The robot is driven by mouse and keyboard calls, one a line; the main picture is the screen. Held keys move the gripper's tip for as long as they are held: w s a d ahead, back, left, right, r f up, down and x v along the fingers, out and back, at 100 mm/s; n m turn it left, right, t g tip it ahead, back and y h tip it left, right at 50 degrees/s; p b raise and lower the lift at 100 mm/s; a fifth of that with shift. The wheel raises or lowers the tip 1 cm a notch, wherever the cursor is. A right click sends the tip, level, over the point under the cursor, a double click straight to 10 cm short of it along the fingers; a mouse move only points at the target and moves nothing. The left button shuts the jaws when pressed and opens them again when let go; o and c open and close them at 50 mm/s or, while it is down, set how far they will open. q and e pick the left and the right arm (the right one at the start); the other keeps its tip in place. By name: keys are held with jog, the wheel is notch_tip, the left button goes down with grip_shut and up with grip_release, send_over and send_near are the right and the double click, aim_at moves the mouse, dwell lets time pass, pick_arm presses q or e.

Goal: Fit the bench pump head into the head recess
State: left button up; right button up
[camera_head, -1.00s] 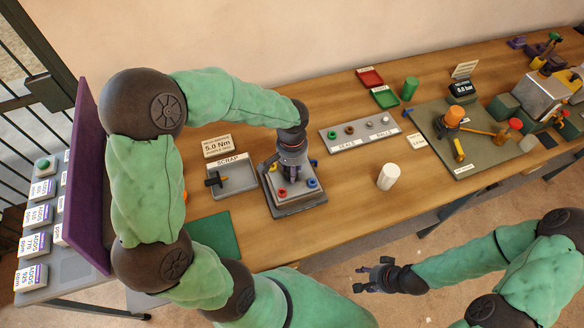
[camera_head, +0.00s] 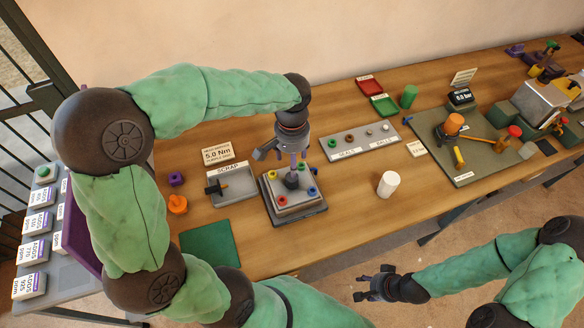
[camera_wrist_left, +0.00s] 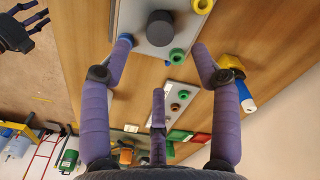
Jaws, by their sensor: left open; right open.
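A grey stepped block (camera_head: 296,205) stands on the bench, with a dark round post (camera_head: 292,181) upright in its middle and coloured rings at its corners. I take the post to be the pump head; the recess under it is hidden. In the left wrist view the dark post (camera_wrist_left: 160,28) is between and beyond the open fingertips (camera_wrist_left: 160,50), with nothing held. My right gripper (camera_head: 368,284) is open and empty in front of the bench, over the floor.
A SCRAP tray (camera_head: 233,186) stands left of the block, near an orange part (camera_head: 177,204) and a purple nut (camera_head: 176,179). A seals-and-balls tray (camera_head: 360,140) lies right, with a white cylinder (camera_head: 387,184) in front. A green mat (camera_head: 210,243) lies front left.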

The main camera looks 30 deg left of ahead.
pick_arm(q)
jog(key=shift+r, duration=1.4)
jog(key=shift+f, duration=0.1)
